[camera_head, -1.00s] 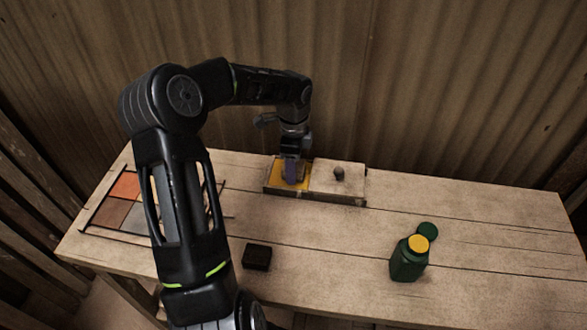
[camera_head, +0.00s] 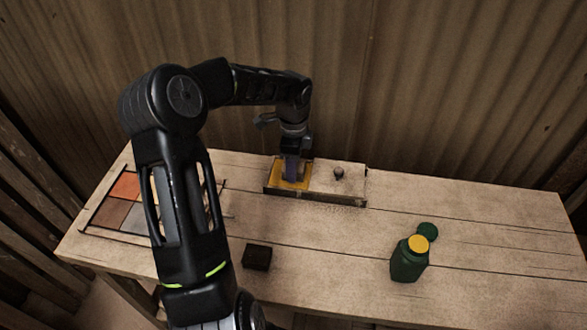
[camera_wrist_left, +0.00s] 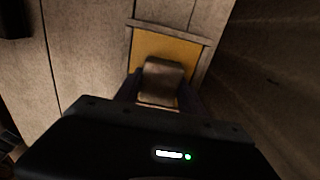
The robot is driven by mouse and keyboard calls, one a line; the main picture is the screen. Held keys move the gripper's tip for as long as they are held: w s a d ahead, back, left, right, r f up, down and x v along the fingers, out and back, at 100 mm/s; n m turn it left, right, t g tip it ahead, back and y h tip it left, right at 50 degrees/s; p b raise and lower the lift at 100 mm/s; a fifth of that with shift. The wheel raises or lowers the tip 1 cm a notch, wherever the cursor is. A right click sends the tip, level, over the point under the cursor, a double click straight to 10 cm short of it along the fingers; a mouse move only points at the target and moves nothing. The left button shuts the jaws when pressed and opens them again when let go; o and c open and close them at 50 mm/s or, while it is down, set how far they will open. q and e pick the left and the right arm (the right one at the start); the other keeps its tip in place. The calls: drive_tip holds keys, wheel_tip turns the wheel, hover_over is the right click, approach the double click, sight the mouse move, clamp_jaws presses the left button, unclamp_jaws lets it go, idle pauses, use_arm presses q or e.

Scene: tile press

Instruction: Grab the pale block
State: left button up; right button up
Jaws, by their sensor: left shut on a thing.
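A block (camera_wrist_left: 162,80) shows in the left wrist view between the fingers of my left gripper (camera_wrist_left: 158,95); it looks greyish-brown and pale in the dim light. My left gripper (camera_head: 293,180) is shut on it, low over the yellow-floored section of a wooden box (camera_head: 318,197) at the back middle of the table. The yellow floor (camera_wrist_left: 180,50) and the box's rim also show in the wrist view. The gripper hides most of the block in the head view. I cannot tell whether the block touches the floor. My right gripper is out of view.
The box's pale lid (camera_head: 350,178) with a dark knob covers its right part. A tray of coloured tiles (camera_head: 126,186) lies left, partly behind my arm. A dark block (camera_head: 257,257) sits front middle.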

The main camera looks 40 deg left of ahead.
use_arm(q)
drive_tip(key=shift+r, duration=0.1)
wheel_tip(320, 180, up, 10)
drive_tip(key=shift+f+b, duration=0.1)
drive_tip(key=shift+b, duration=0.4)
idle(0.6)
